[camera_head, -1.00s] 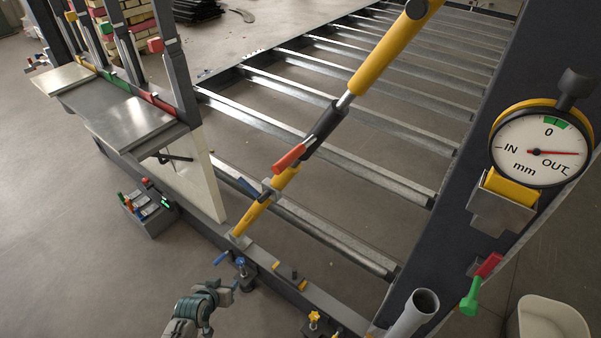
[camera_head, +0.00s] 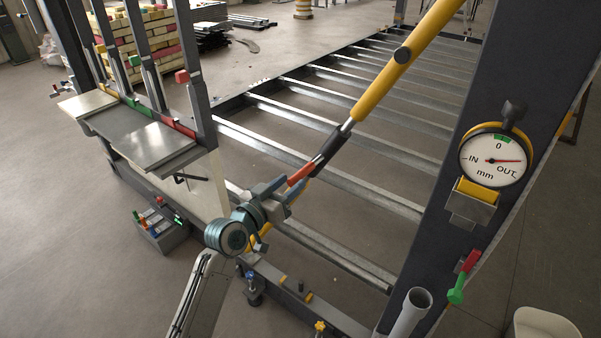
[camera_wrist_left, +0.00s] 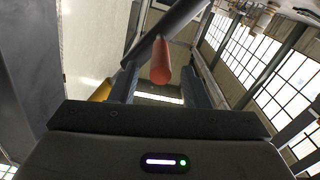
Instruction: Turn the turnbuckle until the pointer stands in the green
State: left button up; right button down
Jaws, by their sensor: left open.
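The turnbuckle is a slanting strut with a yellow upper tube (camera_head: 395,72), a bright threaded rod and a dark sleeve (camera_head: 328,147) with a red handle (camera_head: 301,174). My left gripper (camera_head: 284,188) is open at the handle's lower end. In the left wrist view the red handle (camera_wrist_left: 161,62) shows between the two open fingers (camera_wrist_left: 160,88), with the dark sleeve crossing behind; contact cannot be told. The round gauge (camera_head: 496,160) has a green band (camera_head: 499,139) at the top by 0. Its red pointer (camera_head: 508,161) points right, by OUT, outside the green. My right gripper is not in view.
A dark post (camera_head: 455,190) carries the gauge, with a red and green handle (camera_head: 464,275) below. A grey pipe (camera_head: 408,312) stands near it. Steel crossbars (camera_head: 330,180) lie behind the strut. A shelf (camera_head: 150,143) with uprights and a tool box (camera_head: 163,231) are left.

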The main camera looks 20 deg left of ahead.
aim_at(309, 167)
pick_arm(q)
jog(key=p+x, duration=0.1)
jog(key=x, duration=0.4)
jog(key=shift+s, duration=0.1)
grip_shut()
